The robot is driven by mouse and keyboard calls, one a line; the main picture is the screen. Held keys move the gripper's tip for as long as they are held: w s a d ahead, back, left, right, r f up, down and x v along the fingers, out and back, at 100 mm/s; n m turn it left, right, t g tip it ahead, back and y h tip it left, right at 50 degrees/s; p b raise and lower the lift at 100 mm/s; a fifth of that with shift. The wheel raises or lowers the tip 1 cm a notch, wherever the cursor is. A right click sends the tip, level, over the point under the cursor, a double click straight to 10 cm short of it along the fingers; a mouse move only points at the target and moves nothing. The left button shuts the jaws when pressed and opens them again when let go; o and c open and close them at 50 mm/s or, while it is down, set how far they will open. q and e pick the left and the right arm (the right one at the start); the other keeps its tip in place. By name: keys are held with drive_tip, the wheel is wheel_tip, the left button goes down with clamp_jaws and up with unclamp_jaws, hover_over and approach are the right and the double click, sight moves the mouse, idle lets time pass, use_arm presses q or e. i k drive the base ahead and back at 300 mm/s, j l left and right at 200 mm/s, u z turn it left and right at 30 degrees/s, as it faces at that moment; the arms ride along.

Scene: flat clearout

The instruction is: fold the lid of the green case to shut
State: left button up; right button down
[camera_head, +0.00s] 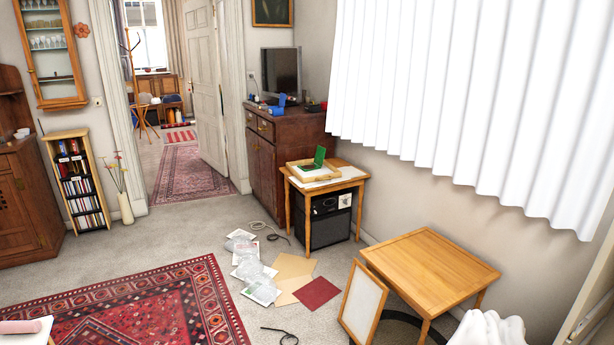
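The small green case (319,156) stands far off on a wooden tray (330,176) on a small side table (350,171), near the right wall. Its lid stands up, so the case is open. The case is small in the picture, so the hinge and inside are hard to make out. Neither of my grippers shows in the head view.
A low wooden table (430,265) stands at right, with a framed panel (362,304) leaning beside it. Papers (262,292), a dark red sheet (317,293) and a cable (280,334) lie on the floor before the side table.

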sight(320, 154)
drive_tip(key=i+j+u, duration=0.1)
drive_tip(key=i+u, duration=0.15)
drive_tip(key=i, duration=1.8)
